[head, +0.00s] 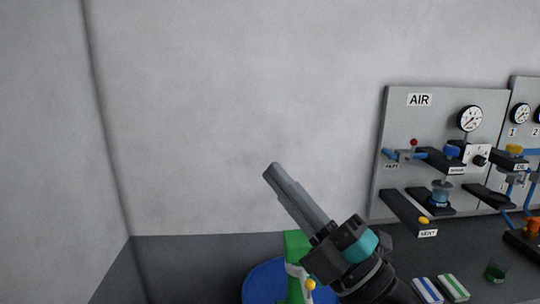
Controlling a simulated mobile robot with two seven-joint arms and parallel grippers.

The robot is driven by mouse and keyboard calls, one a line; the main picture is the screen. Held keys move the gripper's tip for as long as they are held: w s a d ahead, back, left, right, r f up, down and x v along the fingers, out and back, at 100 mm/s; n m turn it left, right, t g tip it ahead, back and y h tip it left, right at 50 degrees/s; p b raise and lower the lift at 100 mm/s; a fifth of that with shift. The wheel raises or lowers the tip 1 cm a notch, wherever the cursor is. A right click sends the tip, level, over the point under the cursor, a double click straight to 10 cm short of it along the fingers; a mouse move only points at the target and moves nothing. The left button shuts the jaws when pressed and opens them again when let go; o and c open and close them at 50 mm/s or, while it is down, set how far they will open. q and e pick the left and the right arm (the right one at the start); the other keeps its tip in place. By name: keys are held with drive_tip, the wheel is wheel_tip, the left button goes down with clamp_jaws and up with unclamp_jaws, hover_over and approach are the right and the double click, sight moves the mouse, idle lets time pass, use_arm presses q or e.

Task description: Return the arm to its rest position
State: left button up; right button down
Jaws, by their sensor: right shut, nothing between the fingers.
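My right gripper (275,172) comes up from the bottom centre and points to the upper left. Its grey fingers are together with nothing between them. It is raised in front of the bare wall, apart from the panel. My left gripper is not in view.
A grey panel marked AIR (402,150) with a gauge (470,119) and valves stands at the right. A green thing (293,243) on a blue round base (259,284) is behind my gripper.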

drive_tip(key=w+d+f+m+t+h, duration=0.4)
drive_tip(key=d+f+m+h, duration=0.15)
drive_tip(key=m+h, duration=0.45)
drive_tip(key=s+d+f+m+g+h, duration=0.1)
drive_tip(key=d+f+m+g+h, duration=0.35)
drive_tip(key=f, duration=0.55)
drive_tip(key=s+d+f+m+g+h, duration=0.25)
drive_tip(key=f+m+h, duration=0.2)
drive_tip(key=f, duration=0.45)
drive_tip(key=s+d+f+m+g+y, duration=0.15)
drive_tip(key=s+f+m+g, duration=0.25)
drive_tip(key=s+f+g, duration=1.05)
drive_tip(key=s+f+t+b, duration=0.1)
drive_tip(key=s+f+b, duration=0.2)
drive_tip(key=f, duration=1.2)
drive_tip(key=s+f+t+b, duration=0.2)
drive_tip(key=s+f+b, duration=0.15)
drive_tip(key=f, duration=1.15)
drive_tip(key=s+d+f+b, duration=0.1)
drive_tip(key=s+f+b, duration=0.1)
drive_tip(key=s+f, duration=0.5)
drive_tip(key=s+d+f+g+b, duration=0.1)
drive_tip(key=s+d+f+b, duration=0.1)
drive_tip(key=s+f, duration=0.5)
wheel_tip(320, 180, down, 5)
drive_tip(key=shift+s+f+h+b, duration=0.15)
drive_tip(key=shift+s+h+b, duration=0.25)
drive_tip(key=shift+b, duration=0.45)
